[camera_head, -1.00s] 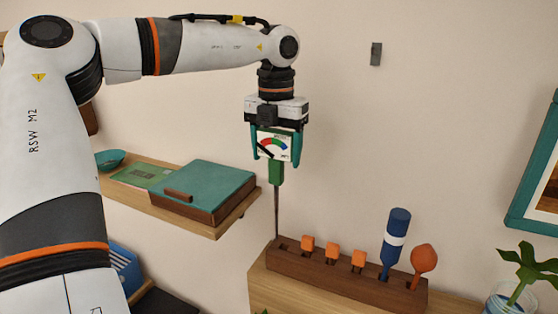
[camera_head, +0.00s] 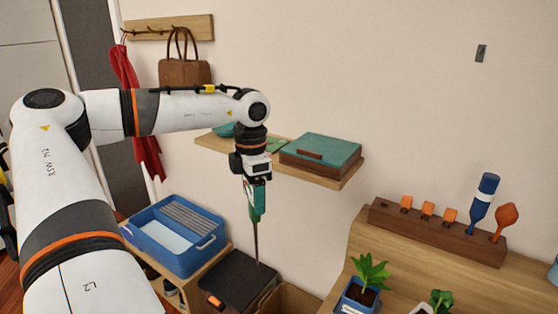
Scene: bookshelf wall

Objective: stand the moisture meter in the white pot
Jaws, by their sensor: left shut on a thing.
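The moisture meter (camera_head: 256,238) hangs upright from my left gripper (camera_head: 257,200), its thin metal probe pointing down. The teal fingers are shut on its head, and the dial is turned away from view. The probe tip appears in front of a dark box top, clear of the wooden rack. A leafy plant stands in a blue pot (camera_head: 357,294) at the bottom. My right gripper is not in view.
A wooden rack (camera_head: 438,237) with orange-handled tools and a blue tool stands on the wooden shelf (camera_head: 380,240). A wall shelf (camera_head: 341,182) holds a teal-topped box (camera_head: 322,152) behind my gripper. A blue tray (camera_head: 175,238) stands at lower left.

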